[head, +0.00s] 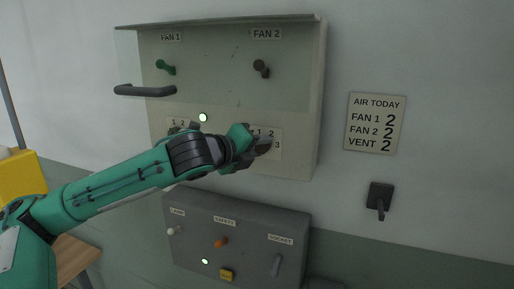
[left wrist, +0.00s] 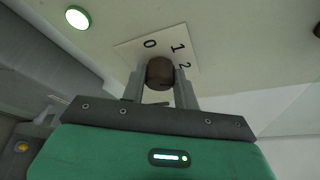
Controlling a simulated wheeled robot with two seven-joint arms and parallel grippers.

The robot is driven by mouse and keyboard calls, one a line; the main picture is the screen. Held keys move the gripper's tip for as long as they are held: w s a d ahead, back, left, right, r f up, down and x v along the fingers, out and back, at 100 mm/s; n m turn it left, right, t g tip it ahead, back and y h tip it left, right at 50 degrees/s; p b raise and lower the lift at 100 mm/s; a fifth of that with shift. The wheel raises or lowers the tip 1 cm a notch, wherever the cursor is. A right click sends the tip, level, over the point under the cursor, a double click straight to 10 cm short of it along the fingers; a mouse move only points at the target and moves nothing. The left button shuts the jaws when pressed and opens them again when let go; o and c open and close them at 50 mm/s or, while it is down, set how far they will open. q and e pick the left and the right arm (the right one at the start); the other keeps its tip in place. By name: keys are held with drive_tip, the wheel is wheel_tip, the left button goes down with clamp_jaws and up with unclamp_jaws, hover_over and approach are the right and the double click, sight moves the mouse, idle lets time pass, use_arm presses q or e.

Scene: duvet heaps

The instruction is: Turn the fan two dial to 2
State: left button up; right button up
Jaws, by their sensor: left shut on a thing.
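The fan two dial (left wrist: 160,71) is a round dark brown knob on the white panel. In the left wrist view a pale plate (left wrist: 133,52) behind it shows 0, 1 and 2. My left gripper (left wrist: 160,88) is shut on this dial, one finger on each side. Which number the dial points to cannot be told. In the head view my left gripper (head: 256,147) reaches the lower right of the panel and hides most of the dial; parts of its scale plate (head: 275,134) show. My right gripper is not in view.
The upper panel (head: 311,100) carries a green fan 1 lever (head: 166,67), a dark fan 2 lever (head: 261,68) and a clear cover with a black handle (head: 145,90). A grey switch box (head: 200,210) sits below. The sign (head: 374,123) reads FAN 2 2.

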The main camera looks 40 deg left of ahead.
use_arm(q)
drive_tip(key=shift+m+y, duration=0.3)
drive_tip(key=shift+m, duration=0.1)
drive_tip(key=shift+g, duration=0.3)
drive_tip(key=o, duration=1)
drive_tip(key=shift+c, duration=0.2)
drive_tip(key=shift+s+a+r+b, duration=0.1)
drive_tip(key=shift+s+b, duration=0.25)
drive_tip(key=shift+s, duration=0.15)
drive_tip(key=b+v, duration=0.4)
drive_tip(key=v, duration=0.8)
drive_tip(key=shift+s+r+b, duration=0.15)
drive_tip(key=shift+s+b, duration=0.15)
drive_tip(key=shift+s, duration=0.05)
